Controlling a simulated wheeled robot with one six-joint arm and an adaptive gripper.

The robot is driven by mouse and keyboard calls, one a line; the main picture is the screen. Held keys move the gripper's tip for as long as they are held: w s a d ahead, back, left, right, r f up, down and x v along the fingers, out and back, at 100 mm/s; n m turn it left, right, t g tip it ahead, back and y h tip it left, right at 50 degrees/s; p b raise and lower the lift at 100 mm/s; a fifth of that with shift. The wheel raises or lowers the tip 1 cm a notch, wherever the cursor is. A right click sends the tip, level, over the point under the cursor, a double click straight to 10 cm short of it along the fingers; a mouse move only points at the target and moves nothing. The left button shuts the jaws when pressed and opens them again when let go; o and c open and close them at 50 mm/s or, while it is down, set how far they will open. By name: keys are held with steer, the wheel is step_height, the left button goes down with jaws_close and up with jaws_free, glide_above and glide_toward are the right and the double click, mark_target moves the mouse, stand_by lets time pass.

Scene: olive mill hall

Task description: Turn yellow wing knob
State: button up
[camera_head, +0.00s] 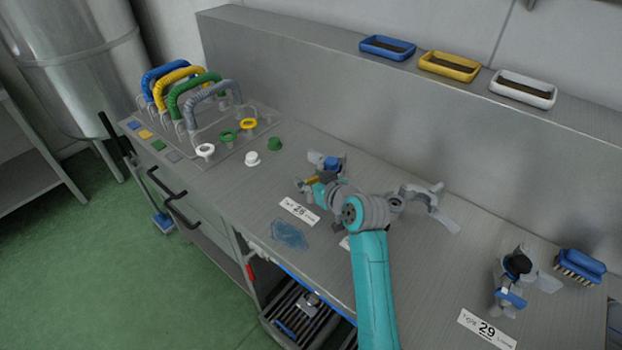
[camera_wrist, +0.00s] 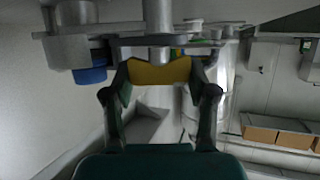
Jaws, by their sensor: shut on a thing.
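The yellow wing knob (camera_wrist: 158,74) sits between the two fingertips of my gripper (camera_wrist: 160,70) in the wrist view. A grey metal stem runs from the knob to the valve body above it. In the head view my gripper (camera_head: 320,191) is at the grey valve behind the label 28 (camera_head: 299,211), and a small part of the yellow wing knob (camera_head: 313,180) shows. My gripper is shut on the knob and hides part of it. A blue cap (camera_head: 331,162) is on the same valve, and a blue part (camera_wrist: 90,75) shows beside the knob in the wrist view.
A second valve (camera_head: 518,265) with a blue wing stands behind the label 29 (camera_head: 487,328), near a blue brush (camera_head: 580,266). Grey fittings (camera_head: 425,198) lie behind my arm. A clear blue patch (camera_head: 289,235) is near the front edge. Coloured hoses (camera_head: 205,90) are at the left.

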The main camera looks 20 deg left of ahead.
steer(key=m+t+h, duration=0.2)
steer(key=m+h, duration=0.1)
steer(key=shift+s+a+m+t+h, duration=0.1)
steer(key=shift+m+t+h, duration=0.2)
steer(key=shift+m+t, duration=0.1)
steer(key=m+t+h, duration=0.1)
steer(key=m+h, duration=0.2)
steer(key=shift+h, duration=0.4)
steer(key=m+h, duration=0.4)
steer(key=h, duration=0.1)
steer(key=shift+m, duration=0.3)
steer(key=shift+m+g+h, duration=0.3)
steer(key=shift+m+h, duration=0.9)
steer(key=shift+h, duration=0.1)
steer(key=o, duration=1.2)
